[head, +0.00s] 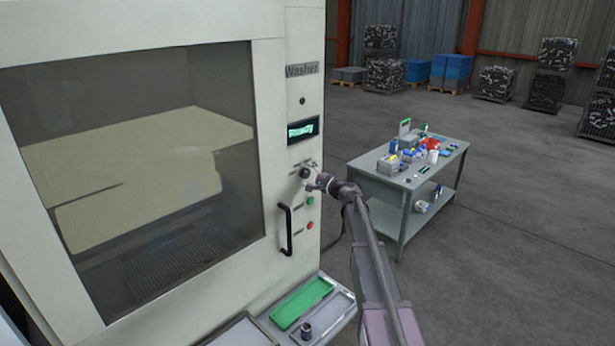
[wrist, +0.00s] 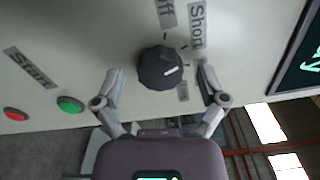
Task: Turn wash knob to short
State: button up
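The wash knob (wrist: 155,72) is dark and round on the washer's pale front panel, in the middle of the wrist view. Its white mark lies on the right side of its face, pointing roughly right. The "Short" label (wrist: 197,25) is above and right of the knob; the "Off" label (wrist: 166,13) is above it. Another label (wrist: 183,92), partly hidden, is at its lower right. My gripper (wrist: 161,76) is open, one finger on each side of the knob, with gaps visible. In the head view my gripper (head: 314,180) is at the knob (head: 304,172).
A green button (wrist: 70,104) and a red button (wrist: 16,114) are left of the knob in the wrist view. The washer's door handle (head: 285,230) is below the gripper in the head view. A tray shelf (head: 340,303) juts out below; a cluttered table (head: 385,186) stands right.

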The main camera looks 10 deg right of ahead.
jog(key=shift+s, duration=0.1)
jog(key=v, duration=1.2)
dwell(0.5)
jog(key=s+a+f+n+g+h+b, duration=0.1)
jog(key=s+a+f+n+g+b, duration=0.3)
jog(key=s+a+f, duration=0.35)
jog(key=s+a+f+n+g+h+b, duration=0.1)
jog(key=s+a+f+n+g+b, duration=0.3)
jog(key=s+f, duration=0.55)
jog(key=s+d+f+n+g+h+b, duration=0.2)
jog(key=s+f+g+h+b, duration=0.1)
jog(key=s+f, duration=0.4)
jog(key=s+d+f+n+g+h+b, duration=0.2)
jog(key=s+f+h, duration=0.3)
jog(key=s+f, duration=0.3)
jog(key=s+n+g+b, duration=0.1)
jog(key=s, duration=0.2)
jog(key=shift+f+g+h, duration=0.3)
